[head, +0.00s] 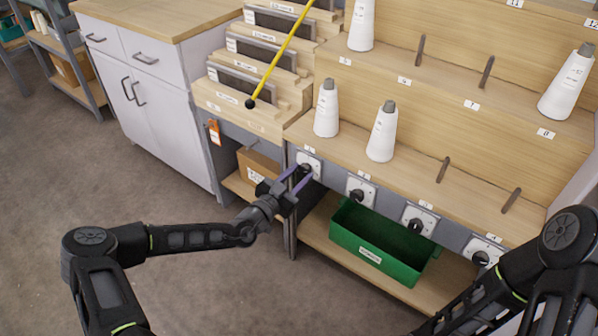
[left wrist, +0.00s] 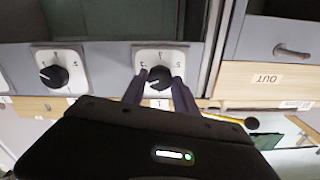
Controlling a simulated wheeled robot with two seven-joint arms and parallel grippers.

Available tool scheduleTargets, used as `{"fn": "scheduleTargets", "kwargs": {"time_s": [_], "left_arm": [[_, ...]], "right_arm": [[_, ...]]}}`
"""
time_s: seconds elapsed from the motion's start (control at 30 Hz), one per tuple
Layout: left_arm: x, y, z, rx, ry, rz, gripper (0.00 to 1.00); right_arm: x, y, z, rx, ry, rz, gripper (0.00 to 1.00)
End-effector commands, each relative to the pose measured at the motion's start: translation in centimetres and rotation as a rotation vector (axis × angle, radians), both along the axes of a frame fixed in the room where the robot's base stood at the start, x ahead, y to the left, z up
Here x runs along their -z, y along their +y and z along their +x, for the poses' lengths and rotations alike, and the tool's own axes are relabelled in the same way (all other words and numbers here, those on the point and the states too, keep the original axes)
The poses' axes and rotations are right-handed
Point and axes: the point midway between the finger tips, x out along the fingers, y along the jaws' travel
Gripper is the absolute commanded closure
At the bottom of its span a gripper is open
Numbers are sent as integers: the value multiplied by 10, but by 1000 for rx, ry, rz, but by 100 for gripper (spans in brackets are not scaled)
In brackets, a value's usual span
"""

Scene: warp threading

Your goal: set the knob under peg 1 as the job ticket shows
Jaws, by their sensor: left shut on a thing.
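The knob under peg 1 (left wrist: 159,76) is black on a white dial plate (head: 310,160), on the grey rail below the label "1". My left gripper (head: 300,178) reaches it from the left. In the left wrist view its two fingers (left wrist: 159,92) stand on either side of the knob, shut on it. The knob's pointer is mostly hidden by the fingers. A white cone (head: 327,108) stands at peg 1. I cannot make out a job ticket. My right arm (head: 500,285) shows at the lower right; its gripper is out of view.
More knobs sit along the rail, such as the one under peg 2 (head: 357,193) and the one under peg 3 (head: 416,225). A green bin (head: 350,240) stands on the shelf below. A yellow rod with a black tip (head: 268,75) crosses the stepped rack. An orange tag (head: 214,132) hangs left.

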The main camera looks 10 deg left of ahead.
Motion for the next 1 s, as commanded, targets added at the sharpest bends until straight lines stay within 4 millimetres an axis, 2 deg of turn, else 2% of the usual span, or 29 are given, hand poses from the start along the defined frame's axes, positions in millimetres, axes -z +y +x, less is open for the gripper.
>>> {"fn": "scheduleTargets", "kwargs": {"time_s": [0.03, 0.4, 1.0], "left_arm": [[-4, -1, 0, 2, -9, 28, 100], [-5, -1, 0, 3, -128, 328, 100], [-2, -1, -1, 2, -340, 858, 100]], "right_arm": [[-10, 0, 0, 0, 0, 0, 28], [-47, 0, 0, 0, 0, 0, 28], [-90, 0, 0, 2, 1, 1, 28]]}}
